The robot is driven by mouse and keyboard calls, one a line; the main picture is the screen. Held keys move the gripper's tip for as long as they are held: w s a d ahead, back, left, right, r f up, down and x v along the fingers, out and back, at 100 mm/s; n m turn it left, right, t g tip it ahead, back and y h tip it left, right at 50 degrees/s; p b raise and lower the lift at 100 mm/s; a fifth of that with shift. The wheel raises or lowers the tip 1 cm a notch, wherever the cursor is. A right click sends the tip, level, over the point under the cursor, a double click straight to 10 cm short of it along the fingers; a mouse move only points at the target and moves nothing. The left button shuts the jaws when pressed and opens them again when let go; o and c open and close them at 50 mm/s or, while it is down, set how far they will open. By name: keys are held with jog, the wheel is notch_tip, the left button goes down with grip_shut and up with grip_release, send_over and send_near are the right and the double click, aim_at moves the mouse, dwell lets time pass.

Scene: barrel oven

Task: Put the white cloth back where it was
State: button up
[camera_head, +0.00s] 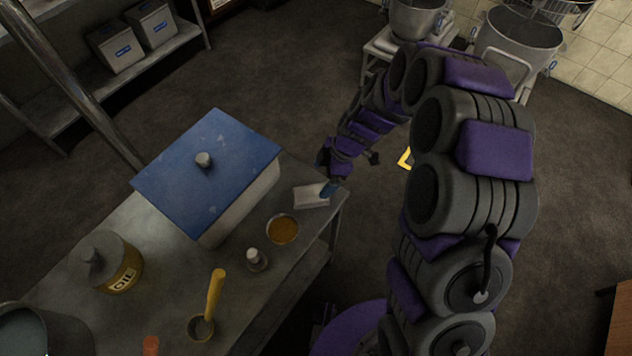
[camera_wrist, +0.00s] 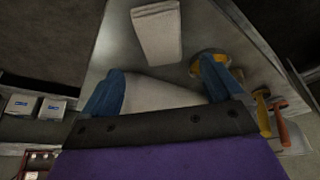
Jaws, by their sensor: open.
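The white cloth (camera_head: 311,196) lies flat and folded on the metal table, close to its right end. In the wrist view the white cloth (camera_wrist: 157,32) shows as a pale rectangle beyond the fingertips. My gripper (camera_head: 328,190) is at the cloth's right edge in the head view; I cannot tell whether it touches. In the wrist view my gripper (camera_wrist: 160,85) has its blue fingers spread apart. A pale surface shows between them; I cannot tell what it is.
A blue-lidded box (camera_head: 207,165) stands on the table (camera_head: 165,270). A bowl of yellow-brown contents (camera_head: 283,229), a small shaker (camera_head: 256,260), a yellow-handled ladle (camera_head: 214,295) and an oil container (camera_head: 112,262) stand nearby. Metal pots (camera_head: 520,40) are at the upper right.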

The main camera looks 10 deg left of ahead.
jog(key=shift+v, duration=1.75)
jog(key=s+d+r+m, duration=0.5)
jog(key=s+d+r, duration=0.1)
jog(key=r, duration=0.3)
jog(key=s+d+r+m+h, duration=0.2)
jog(key=s+d+r+m, duration=0.3)
jog(key=s+d+m, duration=0.3)
jog(key=s+d+r+m+h, duration=0.2)
jog(key=s+d+r+m, duration=0.3)
jog(key=s, duration=0.9)
jog(key=d+m, duration=0.3)
jog(key=m, duration=0.1)
jog(key=shift+s, duration=0.35)
